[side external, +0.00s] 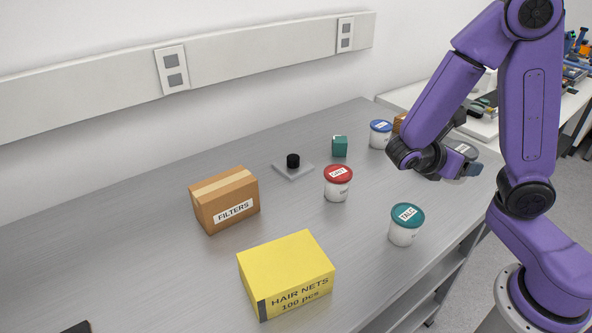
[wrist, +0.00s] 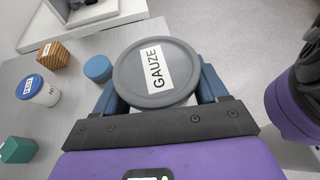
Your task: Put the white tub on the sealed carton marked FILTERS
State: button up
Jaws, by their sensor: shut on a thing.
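My gripper (side external: 466,168) is shut on a tub with a grey lid marked GAUZE (wrist: 150,85). Its blue fingers sit on either side of the tub, just below the lid in the wrist view.
White tubs with red (side external: 338,184), teal (side external: 404,224) and blue (side external: 380,134) lids stand on the table (side external: 130,250). A yellow HAIR NETS box (side external: 286,273) is in front of the carton. A grey plate with a black knob (side external: 293,162) and green block (side external: 340,146) lie behind.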

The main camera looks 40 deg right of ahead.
jog(key=w+a+r+n+t+y, duration=0.3)
jog(key=w+a+n+t, duration=0.75)
jog(key=w+a, duration=0.5)
jog(key=w+a+r+n+t+y, duration=0.2)
jog(key=a+r+n+y, duration=0.2)
jog(key=a, duration=0.5)
jog(key=w+a+r+n+t+y, duration=0.2)
jog(key=a+r+n+t+y, duration=0.15)
jog(key=a, duration=0.55)
jog(key=g, duration=0.1)
send_over(223, 183)
jog(key=shift+y, duration=0.25)
jog(key=f, duration=0.6)
jog(key=s+f, duration=0.1)
jog(key=f, duration=0.1)
jog(key=shift+d+f, duration=0.3)
jog(key=shift+f, duration=0.1)
jog(key=shift+w+a+f, duration=0.25)
jog(key=shift+w+f, duration=0.3)
jog(key=shift+f, duration=1.65)
jog(key=shift+f, duration=0.15)
